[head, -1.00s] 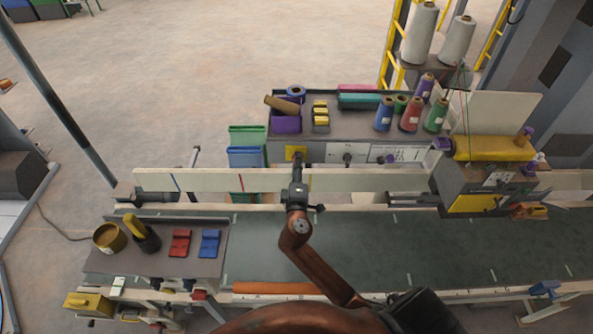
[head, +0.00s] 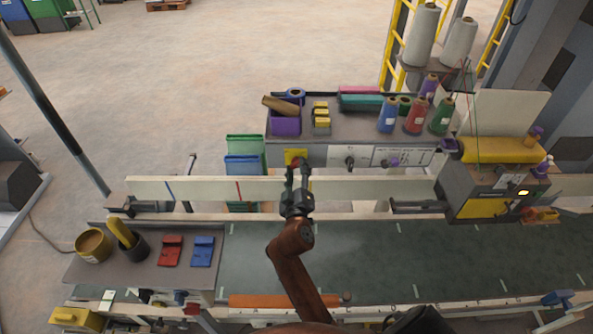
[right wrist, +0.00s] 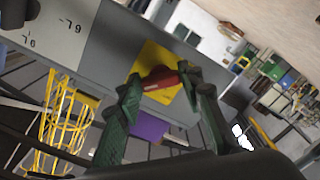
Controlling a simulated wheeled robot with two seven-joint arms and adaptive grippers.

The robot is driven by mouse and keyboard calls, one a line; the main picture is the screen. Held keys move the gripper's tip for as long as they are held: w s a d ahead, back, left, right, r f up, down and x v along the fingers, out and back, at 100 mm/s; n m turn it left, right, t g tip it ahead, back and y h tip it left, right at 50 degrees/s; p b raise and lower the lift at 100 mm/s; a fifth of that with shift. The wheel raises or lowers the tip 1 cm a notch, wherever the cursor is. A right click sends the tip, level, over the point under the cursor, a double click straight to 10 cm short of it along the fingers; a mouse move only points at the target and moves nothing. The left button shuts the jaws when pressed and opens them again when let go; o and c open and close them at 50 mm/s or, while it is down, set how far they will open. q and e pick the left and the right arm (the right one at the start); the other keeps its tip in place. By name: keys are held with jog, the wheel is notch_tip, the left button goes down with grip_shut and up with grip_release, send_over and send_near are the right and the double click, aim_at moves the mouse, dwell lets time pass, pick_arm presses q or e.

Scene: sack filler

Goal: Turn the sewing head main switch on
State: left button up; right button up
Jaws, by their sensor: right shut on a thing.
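The main switch is a red handle on a yellow plate (head: 291,157) on the grey panel beyond the belt. In the right wrist view the red handle (right wrist: 160,80) stands out from the yellow plate (right wrist: 155,55). My right gripper (head: 297,166) is at the switch, with its green fingers either side of the red handle and shut on it. The fingers hide part of the handle in the head view. My left gripper is not in view.
A cream rail (head: 390,187) runs just under my right gripper. Thread cones (head: 415,115) and a purple bin (head: 286,126) stand on the panel's top. A white dial plate (head: 350,155) is right of the switch. The green belt (head: 400,250) is mostly clear.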

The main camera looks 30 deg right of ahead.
dwell(0.4)
jog(key=o, duration=1.2)
jog(key=shift+c, duration=0.2)
notch_tip(320, 180, up, 10)
jog(key=shift+r, duration=0.1)
